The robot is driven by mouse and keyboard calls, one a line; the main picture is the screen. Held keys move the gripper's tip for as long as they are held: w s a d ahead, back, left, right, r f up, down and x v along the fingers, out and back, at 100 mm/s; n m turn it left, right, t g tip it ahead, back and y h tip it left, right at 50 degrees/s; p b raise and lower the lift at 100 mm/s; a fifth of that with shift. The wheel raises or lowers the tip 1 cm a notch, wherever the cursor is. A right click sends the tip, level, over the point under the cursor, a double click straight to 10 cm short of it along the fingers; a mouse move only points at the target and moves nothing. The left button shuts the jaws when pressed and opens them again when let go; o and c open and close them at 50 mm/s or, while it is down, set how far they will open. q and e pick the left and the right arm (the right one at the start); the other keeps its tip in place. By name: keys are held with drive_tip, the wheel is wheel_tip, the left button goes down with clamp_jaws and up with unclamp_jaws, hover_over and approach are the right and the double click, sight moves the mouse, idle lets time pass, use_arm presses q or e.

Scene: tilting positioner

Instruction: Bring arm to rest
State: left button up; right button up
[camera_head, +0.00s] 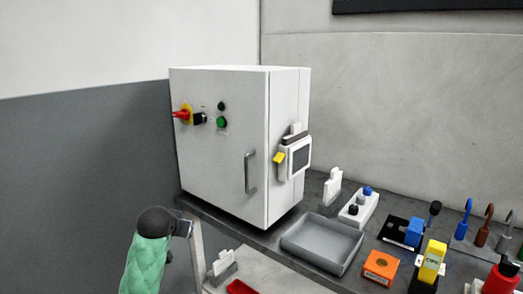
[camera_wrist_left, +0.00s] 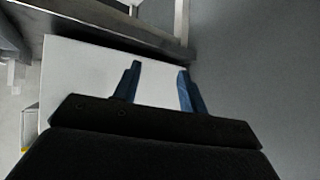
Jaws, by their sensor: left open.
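My left gripper (camera_wrist_left: 156,84) shows in the left wrist view with its two blue fingers apart and nothing between them. Beyond the fingers is a pale flat surface (camera_wrist_left: 75,75), with a grey bar-like edge across the top. In the head view my left arm, in a green cover with a dark joint, comes in at the lower left, beside the front edge of the bench (camera_head: 225,222). The fingers cannot be made out there. My right arm and gripper are in neither view.
A white cabinet (camera_head: 218,150) with a handle, red-yellow switch and side panel stands on the bench. Right of it are a grey tray (camera_head: 322,243), an orange block (camera_head: 380,266), a yellow block (camera_head: 432,262) and several small tools. Grey wall (camera_head: 80,170) lies behind my arm.

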use_arm(q)
drive_tip(key=s+d+f+g, duration=0.3)
drive_tip(key=s+f, duration=0.9)
drive_tip(key=s, duration=0.3)
drive_tip(key=s+d+f+g, duration=0.3)
drive_tip(key=s+f, duration=1)
drive_tip(key=s, duration=0.3)
drive_tip(key=s+d+f+g+h, duration=0.1)
drive_tip(key=s+d+f+g, duration=0.1)
drive_tip(key=s+f, duration=1.1)
drive_tip(key=s+d, duration=0.1)
drive_tip(key=s, duration=0.2)
drive_tip(key=shift+s+g, duration=0.15)
drive_tip(key=shift+g, duration=0.25)
drive_tip(key=shift+d, duration=0.15)
drive_tip(key=shift+f, duration=0.1)
